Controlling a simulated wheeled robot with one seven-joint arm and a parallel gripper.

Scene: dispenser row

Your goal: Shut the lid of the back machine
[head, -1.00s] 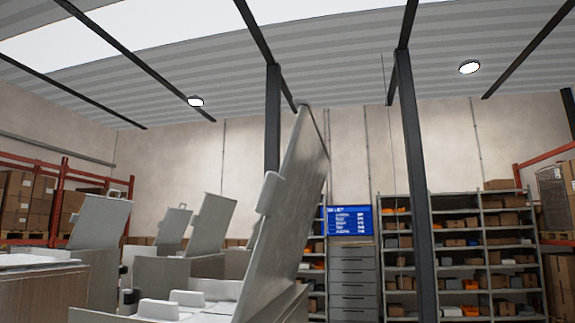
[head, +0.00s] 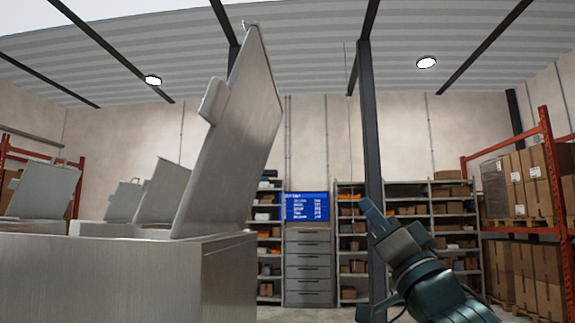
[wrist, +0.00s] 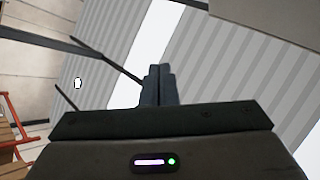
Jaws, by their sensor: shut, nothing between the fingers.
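Several grey machines with raised lids stand at the left in the head view. The nearest machine (head: 205,282) has its tall metal lid (head: 236,135) open and leaning back to the right. Farther back are a lid (head: 160,192), a small lid (head: 124,200) and another lid (head: 46,193), all raised. I cannot tell for sure which one belongs to the back machine. My gripper (head: 368,208) is right of the nearest machine, apart from it, raised and pointing up and left. It is shut and empty; the wrist view shows its fingers (wrist: 157,84) together against the ceiling.
A dark post (head: 370,120) rises behind my gripper. Shelving with boxes (head: 430,212), a drawer cabinet (head: 308,268) and a blue screen (head: 307,206) line the back. An orange rack (head: 549,170) with cartons stands right. Open space shows between my arm and the nearest machine.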

